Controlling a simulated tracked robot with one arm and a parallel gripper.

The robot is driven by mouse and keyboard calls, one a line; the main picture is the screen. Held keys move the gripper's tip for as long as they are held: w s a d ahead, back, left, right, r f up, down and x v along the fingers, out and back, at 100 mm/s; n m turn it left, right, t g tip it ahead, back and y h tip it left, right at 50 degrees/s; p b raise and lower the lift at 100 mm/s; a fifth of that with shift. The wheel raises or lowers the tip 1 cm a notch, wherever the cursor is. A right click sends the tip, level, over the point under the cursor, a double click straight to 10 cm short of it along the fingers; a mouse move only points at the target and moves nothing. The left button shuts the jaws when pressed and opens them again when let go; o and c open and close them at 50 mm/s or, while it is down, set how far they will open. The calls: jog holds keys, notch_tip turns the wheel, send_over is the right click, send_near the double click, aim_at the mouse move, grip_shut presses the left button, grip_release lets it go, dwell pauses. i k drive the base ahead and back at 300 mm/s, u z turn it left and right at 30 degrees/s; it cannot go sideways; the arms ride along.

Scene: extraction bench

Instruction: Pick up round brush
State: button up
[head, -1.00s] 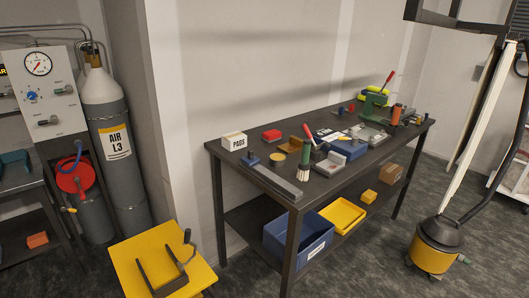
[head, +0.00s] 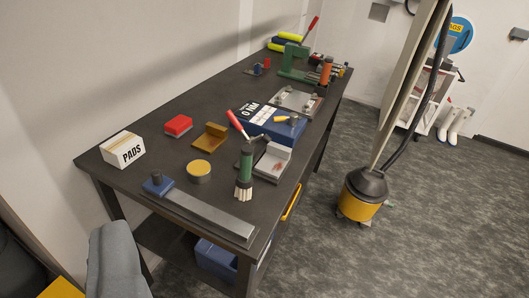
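The round brush (head: 245,174) is on the dark workbench, near its front right edge. It has a green cylindrical handle and a pale bristle end pointing down, and looks upright. Its lower end is close behind the long grey metal bar (head: 205,211). A small pale grey angled block (head: 274,160) is just to its right, and a red-handled tool (head: 238,125) is behind it. My gripper's fingers do not show in the head view, and nothing touches the brush.
The workbench (head: 135,181) also holds a PADS box (head: 123,150), red block (head: 178,125), brown angled block (head: 210,137), round yellow-topped tin (head: 199,171) and blue case (head: 268,124). A yellow vacuum (head: 361,199) stands right of the bench. The floor (head: 400,255) at front right is clear.

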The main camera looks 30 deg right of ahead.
aim_at(244, 181)
jog(key=z, duration=0.45)
jog(key=i, duration=1)
jog(key=z, duration=0.55)
jog(key=k, duration=0.8)
jog(key=z, duration=0.25)
jog(key=i, duration=0.8)
jog(key=u, duration=0.15)
